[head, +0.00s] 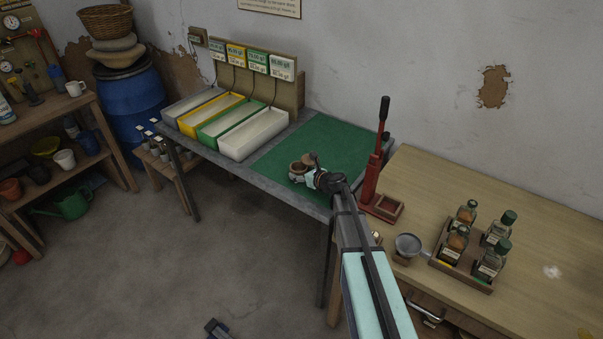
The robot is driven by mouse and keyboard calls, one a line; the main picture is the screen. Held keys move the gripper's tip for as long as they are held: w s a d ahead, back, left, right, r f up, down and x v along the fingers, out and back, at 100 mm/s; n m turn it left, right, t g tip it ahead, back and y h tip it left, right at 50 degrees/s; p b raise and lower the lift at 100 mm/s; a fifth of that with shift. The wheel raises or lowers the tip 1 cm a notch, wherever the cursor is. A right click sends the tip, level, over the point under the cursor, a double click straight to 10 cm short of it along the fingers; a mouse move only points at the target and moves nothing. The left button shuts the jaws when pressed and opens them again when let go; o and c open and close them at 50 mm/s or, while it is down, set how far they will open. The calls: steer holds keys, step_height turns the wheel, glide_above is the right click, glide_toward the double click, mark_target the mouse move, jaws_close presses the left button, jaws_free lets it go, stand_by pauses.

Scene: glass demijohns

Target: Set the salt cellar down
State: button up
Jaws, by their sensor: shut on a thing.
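The salt cellar (297,167) looks like a small round brown pot, with a brown lid-like part beside it at the upper right. It is at the end of my arm, over the front part of the green mat (330,141) on the grey table. My gripper (301,177) is shut on the salt cellar. The wrist and fingers hide part of it. I cannot tell whether its base touches the mat or is slightly above it.
Several coloured trays (221,115) stand left of the mat. A red lever press (374,175) stands at its right. A wooden bench (470,190) holds a rack (462,283) of jars and a strainer (408,244). The mat's back is clear.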

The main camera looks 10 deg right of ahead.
mark_target(323, 198)
steer(key=shift+f, duration=0.15)
steer(key=o, duration=1.3)
steer(key=s+d+b, duration=0.1)
steer(key=s, duration=0.3)
steer(key=s+d+b, duration=0.2)
steer(key=s, duration=0.2)
steer(key=s+d+b, duration=0.2)
steer(key=s, duration=0.2)
steer(key=shift+d+r, duration=0.2)
